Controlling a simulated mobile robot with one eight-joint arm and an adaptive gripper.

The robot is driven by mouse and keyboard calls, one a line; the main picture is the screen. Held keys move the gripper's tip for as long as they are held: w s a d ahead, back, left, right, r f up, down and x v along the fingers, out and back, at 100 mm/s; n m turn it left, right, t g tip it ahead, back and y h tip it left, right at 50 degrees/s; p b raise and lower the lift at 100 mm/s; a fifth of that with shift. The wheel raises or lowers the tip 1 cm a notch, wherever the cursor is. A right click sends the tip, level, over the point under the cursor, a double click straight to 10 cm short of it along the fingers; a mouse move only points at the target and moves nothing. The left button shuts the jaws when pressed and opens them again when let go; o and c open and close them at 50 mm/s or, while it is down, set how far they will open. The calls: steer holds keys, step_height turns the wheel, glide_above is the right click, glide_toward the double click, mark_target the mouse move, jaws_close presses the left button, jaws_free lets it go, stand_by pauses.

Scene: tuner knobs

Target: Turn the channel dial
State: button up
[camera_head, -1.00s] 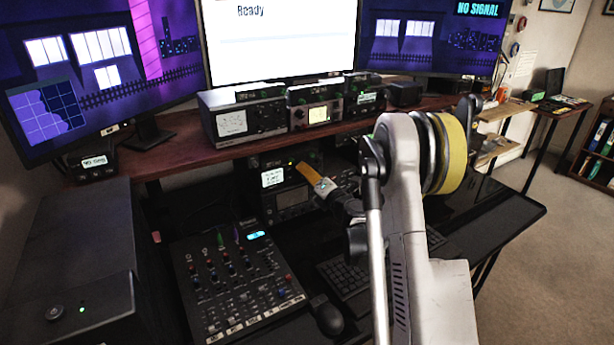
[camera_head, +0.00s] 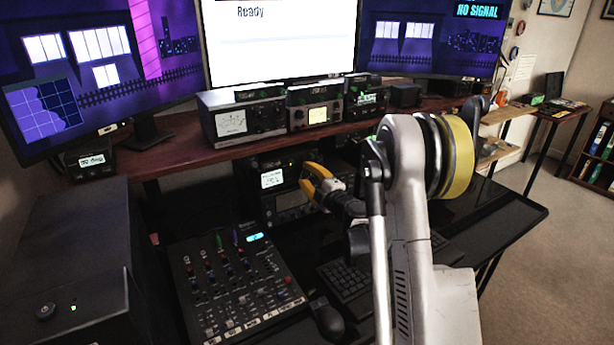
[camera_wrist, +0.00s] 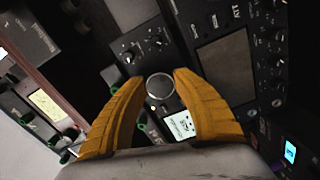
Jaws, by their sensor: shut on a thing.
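The channel dial (camera_wrist: 159,86), a round dark knob with a light rim, is on the front of a black radio unit with a small white display (camera_wrist: 180,126). In the wrist view, the two yellow fingers of my gripper (camera_wrist: 161,79) stand on either side of the dial, shut on it. In the head view, my gripper (camera_head: 305,177) is at the front of the radio unit below the wooden shelf, right of its lit display (camera_head: 271,179). The fingers hide the dial there.
Several other knobs and a dark screen (camera_wrist: 227,68) are close by on neighbouring panels. A mixer (camera_head: 235,285), keyboard (camera_head: 345,280) and mouse (camera_head: 328,318) lie on the desk below. The wooden shelf (camera_head: 190,146) with meter units is just above my gripper.

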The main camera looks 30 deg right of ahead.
steer(key=shift+m, duration=0.6)
steer(key=o, duration=0.9)
steer(key=s, duration=1.2)
steer(key=shift+d, duration=0.2)
